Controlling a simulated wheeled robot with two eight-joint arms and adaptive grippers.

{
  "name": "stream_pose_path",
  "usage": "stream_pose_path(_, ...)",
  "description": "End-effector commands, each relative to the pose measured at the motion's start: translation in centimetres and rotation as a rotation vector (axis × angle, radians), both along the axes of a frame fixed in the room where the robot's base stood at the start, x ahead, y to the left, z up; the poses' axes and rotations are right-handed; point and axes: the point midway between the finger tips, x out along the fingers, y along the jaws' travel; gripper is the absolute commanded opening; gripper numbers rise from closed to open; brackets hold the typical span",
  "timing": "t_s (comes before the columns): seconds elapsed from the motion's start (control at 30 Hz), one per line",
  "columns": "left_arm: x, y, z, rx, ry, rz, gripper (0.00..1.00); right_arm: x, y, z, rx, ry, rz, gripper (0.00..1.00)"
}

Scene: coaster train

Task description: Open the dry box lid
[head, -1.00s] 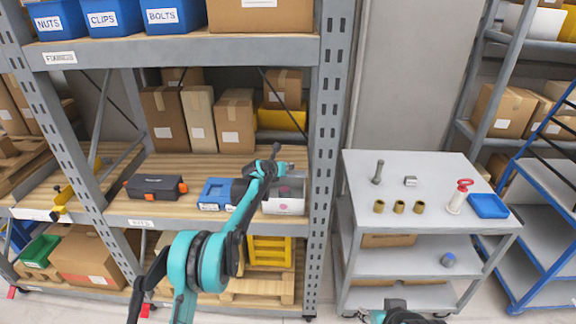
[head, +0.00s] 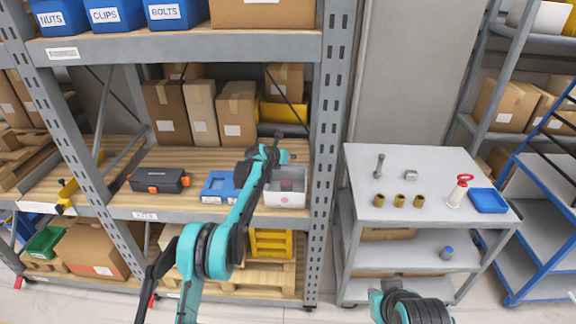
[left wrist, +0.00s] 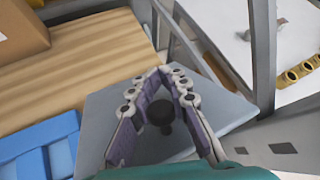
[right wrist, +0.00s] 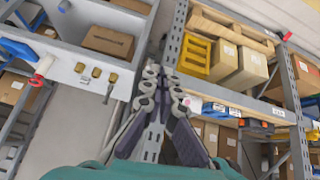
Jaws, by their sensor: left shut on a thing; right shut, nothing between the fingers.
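The dry box (head: 287,198) is a pale open-topped box at the right end of the middle shelf, with something pinkish inside. A grey flat lid (left wrist: 112,100) with a dark round knob (left wrist: 160,114) fills the middle of the left wrist view. My left gripper (left wrist: 160,76) is shut on the knob. In the head view my left gripper (head: 284,156) is above the back of the box, and a thin dark edge beside it looks like the lid, raised and tilted. My right gripper (left wrist: 160,76) is not in that view; in the right wrist view my right gripper (right wrist: 164,78) is shut and empty, away from the box.
A blue bin (head: 219,187) stands just left of the box, and a black-and-orange case (head: 160,180) lies farther left. The rack post (head: 327,160) stands close on the right. A grey cart (head: 425,222) holds several small parts and a blue tray (head: 488,200).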

Motion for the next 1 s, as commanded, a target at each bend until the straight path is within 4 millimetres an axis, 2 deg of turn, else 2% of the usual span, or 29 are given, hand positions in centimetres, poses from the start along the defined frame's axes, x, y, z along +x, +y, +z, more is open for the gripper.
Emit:
stream_pose_path(0.27, 0.0, 0.0, 0.0, 0.0, 0.001, -0.001, 0.0, 9.2, 1.2, 3.1, -0.444, -0.063, 0.45, 0.0)
stream_pose_path(0.47, 0.0, 0.0, 0.0, 0.0, 0.001, -0.001, 0.0, 16.8, 3.8, 4.1, -0.834, -0.099, 0.811, 0.0)
stream_pose_path(0.67, 0.0, 0.0, 0.0, 0.0, 0.001, -0.001, 0.0, 24.2, 8.0, 3.7, -1.245, -0.117, 1.153, 0.0)
stream_pose_path(0.8, 0.0, -0.1, 0.0, 0.0, 0.001, -0.001, 0.0, 28.8, 11.7, 2.6, -1.547, -0.117, 1.374, 0.0)
stream_pose_path(1.0, 0.0, -0.1, 0.0, 0.0, 0.001, -0.001, 0.0, 33.8, 17.6, -0.1, -1.974, -0.093, 1.642, 0.0)
